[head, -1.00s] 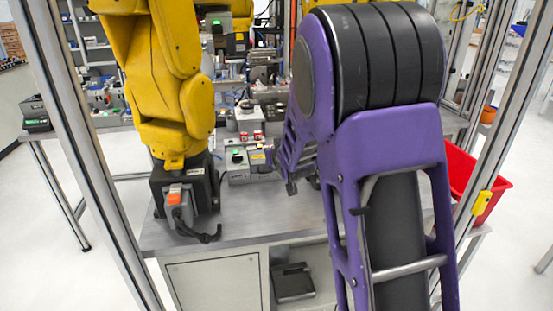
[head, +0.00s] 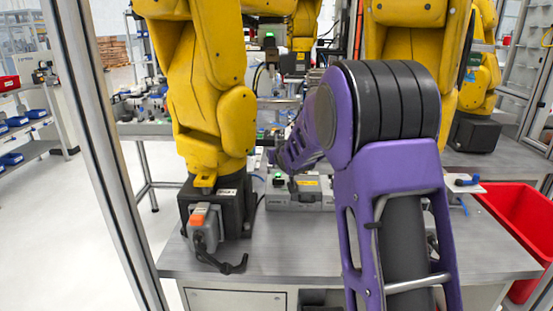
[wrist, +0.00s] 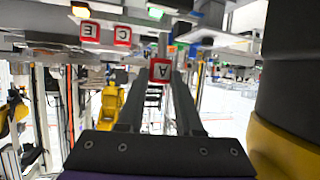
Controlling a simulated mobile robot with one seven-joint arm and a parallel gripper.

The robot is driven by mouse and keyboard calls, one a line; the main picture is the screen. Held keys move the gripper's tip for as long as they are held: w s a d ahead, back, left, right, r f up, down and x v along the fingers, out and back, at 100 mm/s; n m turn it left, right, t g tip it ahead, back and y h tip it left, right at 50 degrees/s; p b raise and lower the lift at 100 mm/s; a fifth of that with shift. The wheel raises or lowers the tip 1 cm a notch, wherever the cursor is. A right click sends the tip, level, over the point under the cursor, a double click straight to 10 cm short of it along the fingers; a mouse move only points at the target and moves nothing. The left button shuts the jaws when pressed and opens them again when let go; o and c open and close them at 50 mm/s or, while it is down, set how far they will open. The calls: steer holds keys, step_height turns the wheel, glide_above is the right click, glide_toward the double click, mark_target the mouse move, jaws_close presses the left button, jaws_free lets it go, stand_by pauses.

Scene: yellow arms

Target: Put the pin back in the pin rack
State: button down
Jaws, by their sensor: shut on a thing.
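My gripper (wrist: 160,92) is shut on the pin (wrist: 160,70), which shows a red block face with a white square and the letter A between the two dark fingertips. The wrist view is upside down. Two similar red blocks, C (wrist: 122,35) and E (wrist: 91,32), stand apart from the held pin, beside a light grey surface; whether that is the pin rack I cannot tell. In the head view my purple arm reaches forward over the bench, and its forearm hides the held pin and the blocks.
A yellow robot arm (head: 205,100) on a dark base stands left of my arm. A grey box with a green light (head: 300,192) sits on the bench. A red bin (head: 525,225) is at the right. The front of the grey bench (head: 285,245) is mostly clear.

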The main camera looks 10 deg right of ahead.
steer(key=shift+w+d+f+p, duration=0.1)
steer(key=shift+w+d+p, duration=0.1)
steer(key=shift+w+p, duration=0.7)
steer(key=shift+w+d+f+p, duration=0.1)
steer(key=shift+w+d+p, duration=0.2)
steer(key=shift+w, duration=1.15)
steer(key=shift+w+d+p, duration=0.1)
steer(key=shift+w+p, duration=0.6)
steer(key=shift+w, duration=0.45)
steer(key=shift+b, duration=0.4)
steer(key=shift+f, duration=0.1)
steer(key=shift+f+b, duration=1.45)
steer(key=shift+f, duration=0.4)
steer(key=shift+f, duration=0.15)
steer(key=c, duration=0.5)
jaws_free()
steer(key=shift+s, duration=0.1)
